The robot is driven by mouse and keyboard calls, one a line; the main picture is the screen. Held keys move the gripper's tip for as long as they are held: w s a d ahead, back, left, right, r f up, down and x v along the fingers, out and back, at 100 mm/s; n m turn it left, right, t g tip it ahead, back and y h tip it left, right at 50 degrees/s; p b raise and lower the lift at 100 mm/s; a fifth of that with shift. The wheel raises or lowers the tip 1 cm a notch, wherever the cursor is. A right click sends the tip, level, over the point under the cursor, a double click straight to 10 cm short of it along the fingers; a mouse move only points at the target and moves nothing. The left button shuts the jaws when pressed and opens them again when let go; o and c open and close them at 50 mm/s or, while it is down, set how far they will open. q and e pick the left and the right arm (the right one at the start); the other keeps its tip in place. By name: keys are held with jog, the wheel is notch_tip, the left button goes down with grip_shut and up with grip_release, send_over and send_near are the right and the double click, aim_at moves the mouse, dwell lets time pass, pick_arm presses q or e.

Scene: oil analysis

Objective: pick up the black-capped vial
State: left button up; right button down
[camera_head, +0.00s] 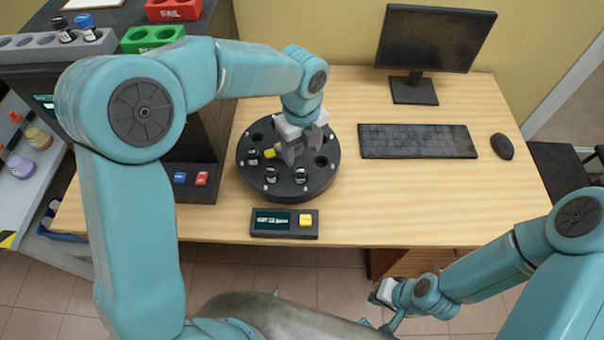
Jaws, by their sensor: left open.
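A round black carousel (262,190) with holes around its top stands on the wooden desk. Small dark-topped vials sit in it: one at the front (300,175), one at front left (270,174) and one at the left (253,157). A yellow-capped vial (270,153) sits beside my gripper. Cap colours are hard to tell at this size. My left gripper (302,152) is open, pointing down over the carousel's middle, behind the front vial. It hides part of the carousel. My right gripper (382,293) is low in front of the desk, away from the carousel; its jaws are unclear.
A small console (262,229) with a yellow button (305,220) lies in front of the carousel. A keyboard (418,141), mouse (502,146) and monitor (428,45) are to the right. A grey rack (30,46), green holder (150,38) and red FAIL holder (173,9) stand upper left.

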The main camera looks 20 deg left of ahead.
aim_at(300, 171)
pick_arm(q)
notch_tip(300, 171, down, 4)
jog(key=shift+a+r, duration=0.1)
jog(key=shift+r, duration=0.1)
jog(key=shift+s+f, duration=0.1)
jog(key=shift+f, duration=0.4)
notch_tip(300, 171, down, 5)
jog(key=shift+f+p, duration=0.1)
jog(key=shift+p, duration=0.2)
grip_shut()
